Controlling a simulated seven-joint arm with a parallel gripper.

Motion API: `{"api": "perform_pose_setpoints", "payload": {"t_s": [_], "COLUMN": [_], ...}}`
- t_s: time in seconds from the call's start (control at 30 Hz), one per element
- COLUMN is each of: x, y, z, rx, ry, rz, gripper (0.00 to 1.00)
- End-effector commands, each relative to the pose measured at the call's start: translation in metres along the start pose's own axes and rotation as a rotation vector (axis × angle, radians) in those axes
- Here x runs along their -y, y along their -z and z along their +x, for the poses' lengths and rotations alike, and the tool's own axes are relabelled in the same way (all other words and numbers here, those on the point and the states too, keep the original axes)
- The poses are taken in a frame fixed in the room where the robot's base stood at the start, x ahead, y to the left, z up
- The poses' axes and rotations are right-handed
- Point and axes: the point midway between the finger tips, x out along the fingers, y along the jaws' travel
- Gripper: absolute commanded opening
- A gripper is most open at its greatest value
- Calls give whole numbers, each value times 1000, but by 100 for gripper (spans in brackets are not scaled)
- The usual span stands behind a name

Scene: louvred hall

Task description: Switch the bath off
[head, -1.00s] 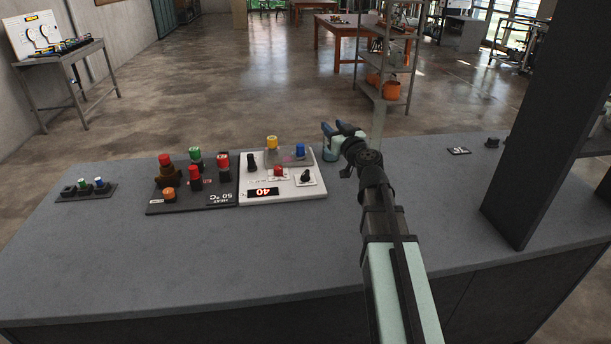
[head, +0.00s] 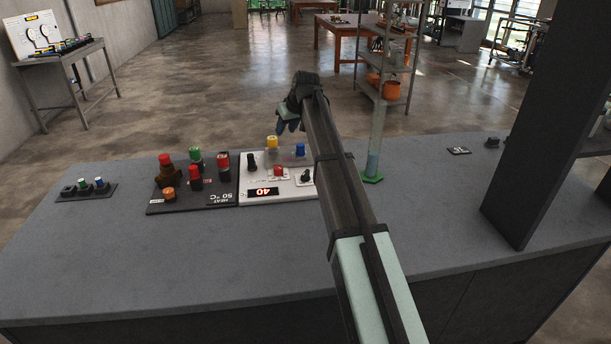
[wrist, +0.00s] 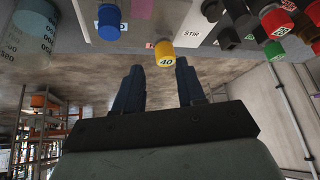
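A white panel (head: 283,192) with a lit red "40" display (head: 264,192) lies on the grey bench. It carries a red button (head: 278,171) and black knobs, one at its left (head: 252,162) and one at its right (head: 307,176). A yellow-capped part (head: 272,142) and a blue-capped part (head: 300,150) stand at its far edge. No label reading "bath" is legible. My gripper (head: 289,126) is above the far side of the panel, fingers pointing down. In the wrist view my gripper (wrist: 160,66) is open and empty, its fingertips near the yellow cap (wrist: 164,54).
A black panel (head: 190,205), marked "HEAT 50 °C", with red, green and orange controls adjoins on the left. A small switch block (head: 86,191) sits further left. A graduated cylinder (head: 376,150) with a green base stands right. A dark post (head: 535,120) rises at the right.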

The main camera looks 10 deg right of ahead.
Motion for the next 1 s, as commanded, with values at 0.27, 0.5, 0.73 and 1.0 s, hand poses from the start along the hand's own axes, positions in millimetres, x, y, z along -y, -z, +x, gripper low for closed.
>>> {"api": "perform_pose_setpoints", "payload": {"t_s": [0.27,0.5,0.73,1.0], "x": [-21,-15,-14,-14], "y": [-65,-94,-96,-105], "z": [-13,-27,-27,-12], "rx": [354,482,475,474], "ry": [-181,-290,-326,-328], "rz": [493,848,984,992], "gripper": [39,39,39,39]}}
